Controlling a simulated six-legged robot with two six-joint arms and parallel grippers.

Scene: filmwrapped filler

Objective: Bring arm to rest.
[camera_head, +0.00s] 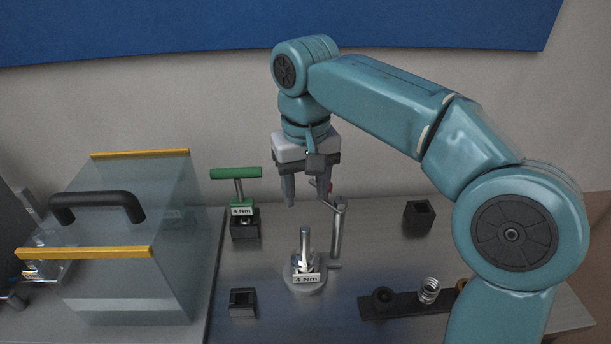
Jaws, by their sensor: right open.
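My right arm (385,100) is teal and comes in from the right, bent over the metal table. Its gripper (306,203) points down with its two fingers apart and nothing between them. It hangs above a small upright metal tool with a "4 Nm" label (305,278) on a round base, apart from it. My left gripper is not in view.
A green-handled tool labelled "4 Nm" (237,174) stands in a black holder at left. A clear box with a black handle (97,203) stands further left. A metal post (337,230), black square holders (419,215) and (243,302), and a dark strip bearing a spring (429,290) are nearby.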

